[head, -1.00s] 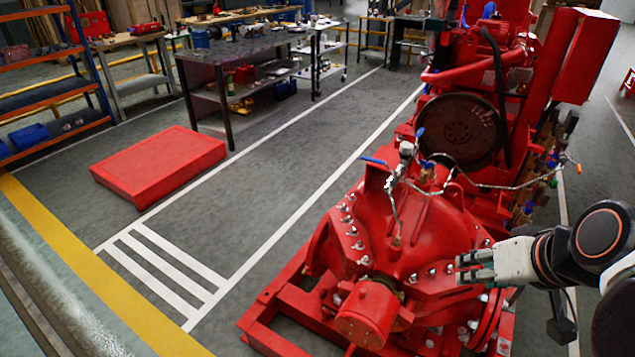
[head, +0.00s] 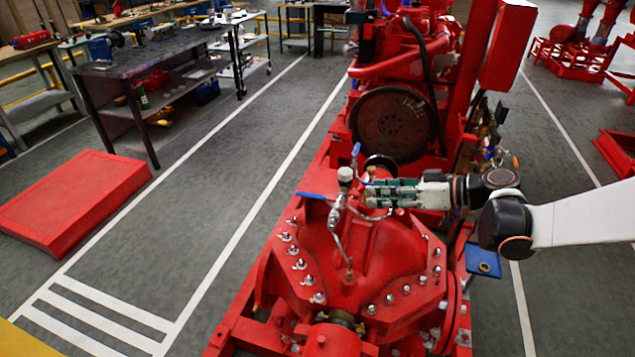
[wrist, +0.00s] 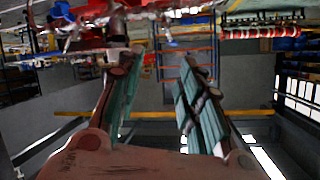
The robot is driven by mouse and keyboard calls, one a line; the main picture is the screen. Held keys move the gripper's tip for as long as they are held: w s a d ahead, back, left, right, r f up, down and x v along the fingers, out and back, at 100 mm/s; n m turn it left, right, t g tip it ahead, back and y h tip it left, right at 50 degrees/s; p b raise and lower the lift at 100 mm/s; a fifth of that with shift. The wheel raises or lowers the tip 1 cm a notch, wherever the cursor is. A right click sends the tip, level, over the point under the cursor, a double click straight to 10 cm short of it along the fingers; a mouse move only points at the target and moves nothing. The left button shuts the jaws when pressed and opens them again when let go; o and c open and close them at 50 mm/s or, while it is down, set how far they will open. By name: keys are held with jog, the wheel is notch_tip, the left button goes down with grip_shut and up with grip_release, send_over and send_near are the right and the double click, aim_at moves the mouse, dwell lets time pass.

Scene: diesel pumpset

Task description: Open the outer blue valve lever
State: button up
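The red pump (head: 385,265) carries a small pipe assembly with a round gauge (head: 345,175) on top. A blue lever (head: 311,196) sticks out to the left of the gauge, and a smaller blue lever (head: 356,150) stands upright just behind it. I cannot tell for sure which is the outer one. My gripper (head: 369,191) reaches in from the right, fingers pointing left, close to the right side of the gauge. In the wrist view its two teal-padded fingers (wrist: 157,58) are spread apart with nothing seen held between them. Fittings behind the fingers are partly hidden.
The red engine with a dark flywheel (head: 393,125) stands behind the pipework. Bolts line the pump casing below. A red platform (head: 75,203) lies on the floor at left, and a workbench (head: 150,75) stands behind it. The marked floor lane at left is clear.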

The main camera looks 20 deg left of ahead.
aim_at(308, 194)
jog(key=a+f+n+g+y, duration=0.1)
jog(key=a+n, duration=0.1)
jog(key=a, duration=0.4)
jog(key=s+a+f+n+g+y+b, duration=0.1)
jog(key=a+f+n, duration=0.1)
jog(key=a, duration=0.4)
jog(key=s+a+f+n+g+y, duration=0.1)
jog(key=a+f+y, duration=0.1)
jog(key=a, duration=0.4)
jog(key=shift+s+a+n, duration=0.15)
jog(key=shift+n, duration=0.25)
grip_shut()
